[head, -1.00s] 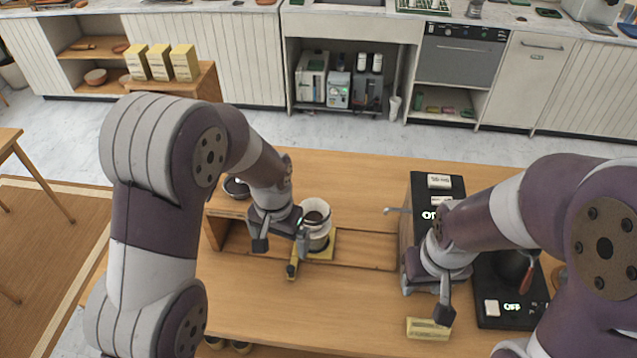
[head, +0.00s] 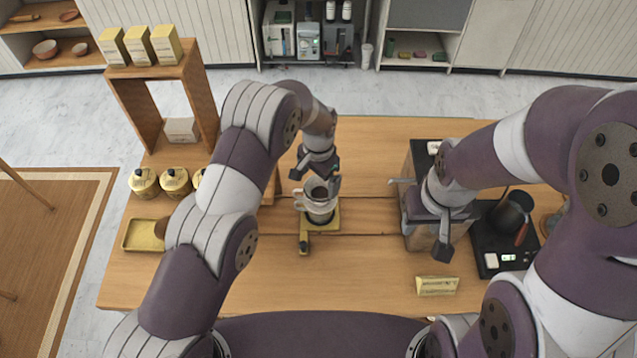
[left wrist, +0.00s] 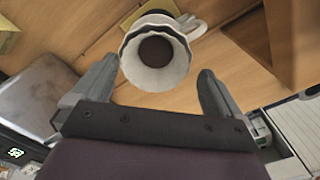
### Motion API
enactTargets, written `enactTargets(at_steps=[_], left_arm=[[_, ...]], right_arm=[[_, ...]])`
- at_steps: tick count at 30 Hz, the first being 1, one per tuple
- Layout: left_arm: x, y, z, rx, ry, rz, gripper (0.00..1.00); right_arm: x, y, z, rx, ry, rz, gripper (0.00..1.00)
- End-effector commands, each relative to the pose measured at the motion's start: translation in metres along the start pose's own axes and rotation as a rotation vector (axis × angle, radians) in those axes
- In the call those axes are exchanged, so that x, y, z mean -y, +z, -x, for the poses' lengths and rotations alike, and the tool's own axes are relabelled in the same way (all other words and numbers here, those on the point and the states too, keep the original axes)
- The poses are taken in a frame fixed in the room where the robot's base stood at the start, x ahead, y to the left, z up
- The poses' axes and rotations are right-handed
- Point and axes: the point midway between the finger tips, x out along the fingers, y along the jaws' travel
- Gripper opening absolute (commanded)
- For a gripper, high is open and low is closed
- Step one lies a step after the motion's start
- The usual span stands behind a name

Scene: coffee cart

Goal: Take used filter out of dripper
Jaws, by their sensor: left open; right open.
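The used filter (left wrist: 155,77) shows as a pale wavy-edged cone with dark grounds (left wrist: 156,52) inside. My left gripper (head: 316,179) is open and empty, just above and behind the dripper in the head view. In the left wrist view its fingers (left wrist: 155,84) are spread to either side of the filter, and no contact is visible.
A black machine (head: 424,150) stands right of the dripper, with a dark kettle (head: 512,213) further right. A small yellow block (head: 437,286) lies near the front edge. Yellow-lidded canisters (head: 144,182) and a yellow tray (head: 143,236) are at left. The table front centre is clear.

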Motion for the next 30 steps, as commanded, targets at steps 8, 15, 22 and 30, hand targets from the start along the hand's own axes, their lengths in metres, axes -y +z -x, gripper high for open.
enactTargets(at_steps=[8,15,22,30], left_arm=[[0.0,0.0,-0.013,-0.001,0.0,-0.001,1.0],[0.0,0.0,-0.013,-0.001,0.0,0.0,0.54],[0.0,0.0,-0.013,-0.001,0.0,0.0,0.54],[0.0,-0.001,0.0,-0.004,-0.001,0.0,0.54]], right_arm=[[0.0,0.0,0.005,0.002,0.0,0.0,0.43],[0.0,0.0,0.005,0.002,0.0,0.0,0.43],[0.0,0.0,0.005,0.001,0.0,0.0,0.43],[0.0,0.002,-0.01,0.001,0.0,0.0,0.43]])
